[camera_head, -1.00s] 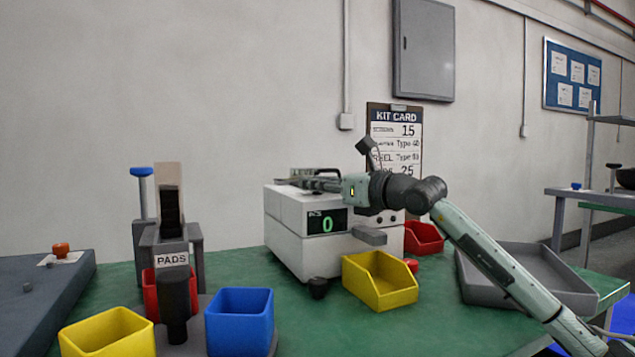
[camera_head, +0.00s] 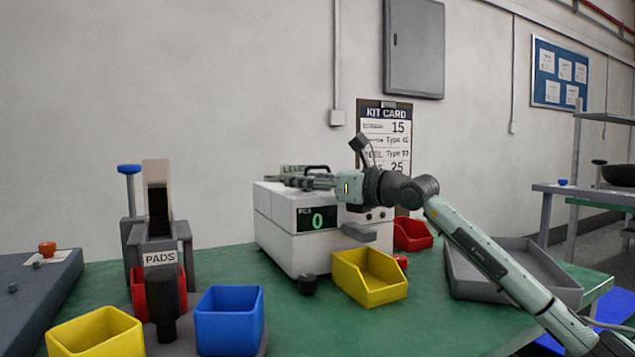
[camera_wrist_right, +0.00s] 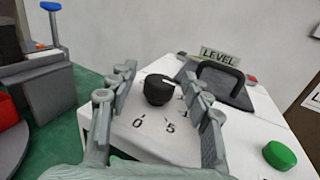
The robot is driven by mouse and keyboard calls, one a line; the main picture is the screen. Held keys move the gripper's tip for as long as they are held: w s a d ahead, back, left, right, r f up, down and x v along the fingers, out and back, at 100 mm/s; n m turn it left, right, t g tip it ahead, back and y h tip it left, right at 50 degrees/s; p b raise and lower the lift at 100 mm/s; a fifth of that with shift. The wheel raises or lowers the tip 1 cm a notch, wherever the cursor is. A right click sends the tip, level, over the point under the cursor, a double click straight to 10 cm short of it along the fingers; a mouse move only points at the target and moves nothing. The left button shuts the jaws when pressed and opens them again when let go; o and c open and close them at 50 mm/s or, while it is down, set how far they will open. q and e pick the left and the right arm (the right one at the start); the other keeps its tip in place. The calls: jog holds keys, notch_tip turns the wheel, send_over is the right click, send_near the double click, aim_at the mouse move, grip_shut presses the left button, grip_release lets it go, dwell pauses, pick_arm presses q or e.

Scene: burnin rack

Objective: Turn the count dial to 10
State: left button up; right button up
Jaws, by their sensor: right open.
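In the head view my right gripper (camera_head: 296,181) reaches over the white machine (camera_head: 275,226) from the right, and the dial cannot be made out there. The machine's display (camera_head: 317,219) reads a green 0. My left gripper is not in view.
A black handle (camera_wrist_right: 222,68) by a LEVEL sign (camera_wrist_right: 219,56) and a green button (camera_wrist_right: 280,155) are close to the right fingers. A yellow bin (camera_head: 370,277) and grey tray (camera_head: 515,270) stand right of the machine. A PADS dispenser (camera_head: 160,258) stands left.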

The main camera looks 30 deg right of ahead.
jog(key=v, duration=1.2)
jog(key=shift+w, duration=0.1)
dwell(0.4)
